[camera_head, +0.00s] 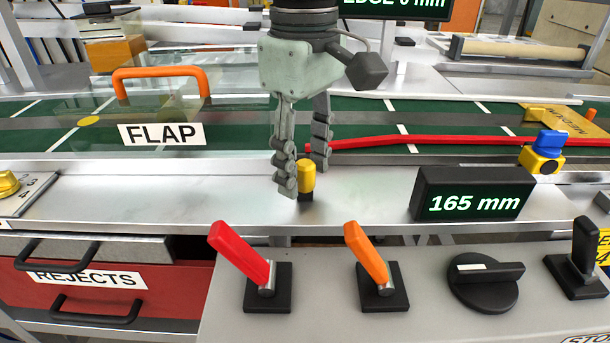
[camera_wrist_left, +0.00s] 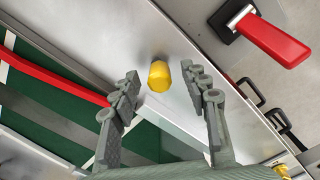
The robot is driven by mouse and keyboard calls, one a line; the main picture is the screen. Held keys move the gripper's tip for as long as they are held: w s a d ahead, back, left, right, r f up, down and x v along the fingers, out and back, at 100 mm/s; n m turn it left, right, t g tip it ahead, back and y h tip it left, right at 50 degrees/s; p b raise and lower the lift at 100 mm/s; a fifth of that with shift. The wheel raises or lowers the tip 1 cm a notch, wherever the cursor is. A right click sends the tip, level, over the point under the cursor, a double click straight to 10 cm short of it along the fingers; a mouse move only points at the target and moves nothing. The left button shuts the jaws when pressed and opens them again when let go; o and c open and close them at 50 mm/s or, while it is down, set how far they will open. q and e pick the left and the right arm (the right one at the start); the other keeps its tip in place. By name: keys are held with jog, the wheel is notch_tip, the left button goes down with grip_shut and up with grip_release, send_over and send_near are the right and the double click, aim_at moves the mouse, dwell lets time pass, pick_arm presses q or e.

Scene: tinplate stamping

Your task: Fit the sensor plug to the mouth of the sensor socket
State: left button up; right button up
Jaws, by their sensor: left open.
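A yellow cylinder with a dark lower end (camera_head: 306,178), which looks like the sensor plug, stands upright on the metal ledge. In the left wrist view the yellow cylinder (camera_wrist_left: 159,76) shows between the fingertips. My left gripper (camera_head: 303,172) points down with its fingers open on either side of the cylinder. In the left wrist view a gap shows between the left finger and the cylinder, and a smaller one on the right. A yellow block with a blue top and a dark round front (camera_head: 545,156) sits at the right; I cannot tell if it is the sensor socket.
A red rail (camera_head: 430,140) runs over the green conveyor (camera_head: 375,104) behind the ledge. A black "165 mm" display (camera_head: 474,193) stands right of the gripper. A red lever (camera_head: 240,254) and an orange lever (camera_head: 362,245) rise in front.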

pick_arm(q)
grip_shut()
